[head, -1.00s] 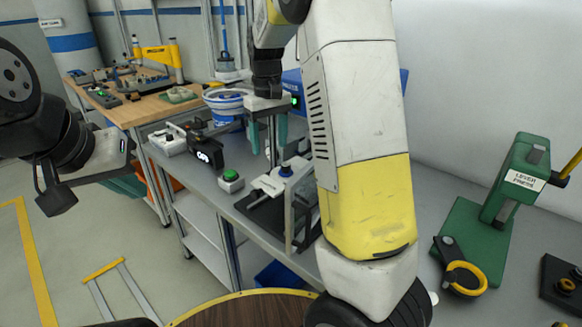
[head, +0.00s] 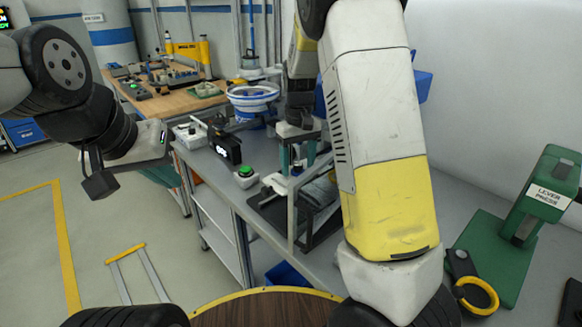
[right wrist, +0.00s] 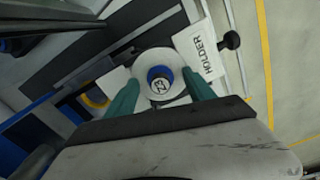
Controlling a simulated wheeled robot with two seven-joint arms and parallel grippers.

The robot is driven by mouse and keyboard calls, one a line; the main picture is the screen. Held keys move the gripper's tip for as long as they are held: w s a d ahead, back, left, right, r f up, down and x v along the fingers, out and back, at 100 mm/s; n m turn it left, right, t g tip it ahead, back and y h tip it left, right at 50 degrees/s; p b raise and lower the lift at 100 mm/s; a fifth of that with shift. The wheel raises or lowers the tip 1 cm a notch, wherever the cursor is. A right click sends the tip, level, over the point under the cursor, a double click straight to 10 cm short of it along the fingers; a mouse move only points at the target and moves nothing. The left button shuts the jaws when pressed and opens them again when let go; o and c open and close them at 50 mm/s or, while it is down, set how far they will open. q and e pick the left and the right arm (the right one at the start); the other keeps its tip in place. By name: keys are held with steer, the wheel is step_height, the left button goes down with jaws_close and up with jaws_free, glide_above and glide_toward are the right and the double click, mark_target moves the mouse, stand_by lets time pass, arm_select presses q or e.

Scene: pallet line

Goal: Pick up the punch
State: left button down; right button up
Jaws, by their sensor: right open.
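The punch shows in the right wrist view as a round pale disc with a blue, marked centre (right wrist: 160,79). In the head view its blue top (head: 297,169) shows at the pale holder (head: 274,183) on the bench. The holder's label plate (right wrist: 199,56) reads HOLDER. My right gripper (head: 298,160) is open and points down over the punch. Its two green fingers (right wrist: 161,92) stand on either side of the punch; I cannot tell whether they touch it.
A green button box (head: 245,176) and a black device with a lit display (head: 226,147) stand left of the holder. A blue-and-white bowl (head: 252,99) is behind. A green lever press (head: 530,205) stands at the right. A dark frame (head: 318,222) stands close to the holder.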

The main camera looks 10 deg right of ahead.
steer(key=shift+f, duration=0.15)
jaws_close()
stand_by(0.4)
